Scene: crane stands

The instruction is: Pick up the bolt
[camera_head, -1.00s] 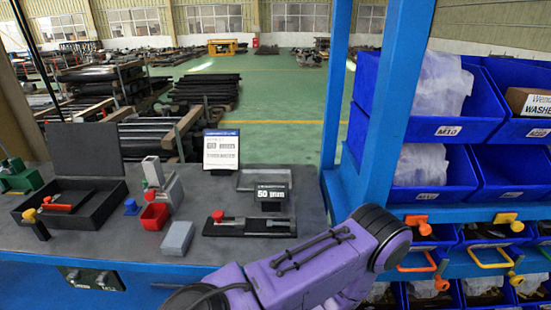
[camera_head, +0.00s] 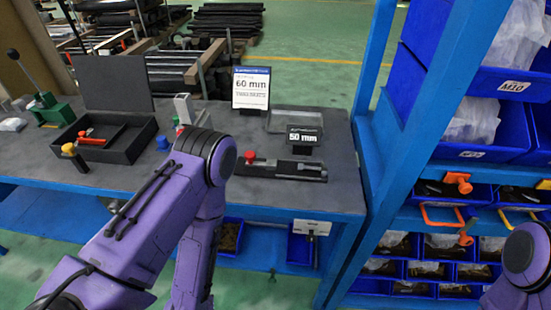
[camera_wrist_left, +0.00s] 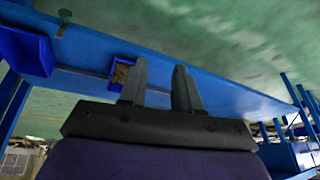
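I cannot make out a single bolt clearly. A small blue bin (camera_head: 232,236) under the bench holds brownish small parts, possibly bolts. A bin with brownish contents also shows in the left wrist view (camera_wrist_left: 121,73), just left of the fingertips. My left gripper (camera_wrist_left: 160,68) has its two fingers apart with nothing seen between them. It is near the blue bench frame in that view. In the head view my left arm rises in front of the bench and bends down; its gripper is out of sight there. My right arm shows only at the lower right edge, without its gripper.
The grey bench (camera_head: 290,195) carries a black tray (camera_head: 135,140), a red-knobbed fixture (camera_head: 280,168), a 60 mm sign (camera_head: 251,88) and a 50 mm sign (camera_head: 303,137). A blue upright (camera_head: 375,55) stands before stacked bins (camera_head: 490,145). The floor (camera_head: 270,290) below is open.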

